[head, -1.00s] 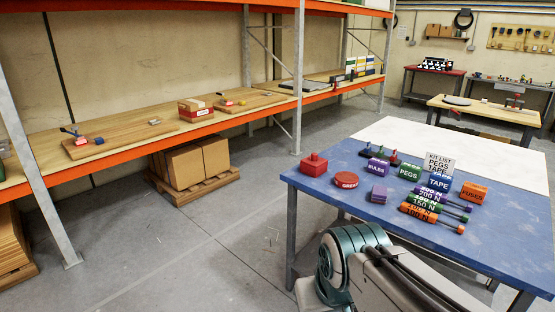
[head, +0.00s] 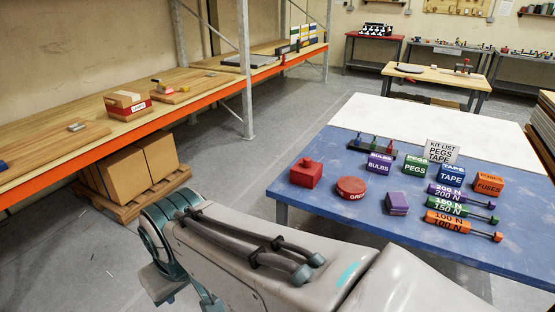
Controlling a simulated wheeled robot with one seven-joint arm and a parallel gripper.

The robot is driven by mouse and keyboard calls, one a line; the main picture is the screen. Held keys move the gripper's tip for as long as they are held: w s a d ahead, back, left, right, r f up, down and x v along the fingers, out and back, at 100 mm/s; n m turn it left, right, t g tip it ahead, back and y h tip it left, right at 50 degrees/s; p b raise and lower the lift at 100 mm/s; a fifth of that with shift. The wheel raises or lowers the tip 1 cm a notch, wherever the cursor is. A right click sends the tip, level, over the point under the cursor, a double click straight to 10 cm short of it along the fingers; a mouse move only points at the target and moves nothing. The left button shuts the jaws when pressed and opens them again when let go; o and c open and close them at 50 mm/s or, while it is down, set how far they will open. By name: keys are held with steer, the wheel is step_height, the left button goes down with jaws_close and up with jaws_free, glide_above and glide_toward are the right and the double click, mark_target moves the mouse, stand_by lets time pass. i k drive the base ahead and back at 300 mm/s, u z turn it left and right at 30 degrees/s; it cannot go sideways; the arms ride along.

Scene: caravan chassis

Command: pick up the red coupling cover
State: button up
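A red block with a small raised knob on top (head: 306,173) stands upright at the near left corner of the blue table top (head: 330,212). It is the thing that best fits the red coupling cover, though no label shows on it. A round red tin with lettering on its side (head: 351,188) stands just right of it, apart from it. My grey and teal arm crosses the bottom of the head view, in front of the table. My gripper is out of view, and nothing touches the red block.
A purple block (head: 396,203), bulbs box (head: 379,163), pegs box (head: 415,167), tape box (head: 452,173), fuses box (head: 488,182) and several labelled torque tools (head: 460,210) share the table. A long shelf (head: 140,110) runs along the left. Floor between shelf and table is clear.

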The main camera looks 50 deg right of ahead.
mark_target(306, 172)
steer(key=z, duration=0.55)
steer(key=i, duration=1.2)
steer(key=z, duration=1.25)
steer(key=i, duration=0.4)
steer(key=z, duration=0.15)
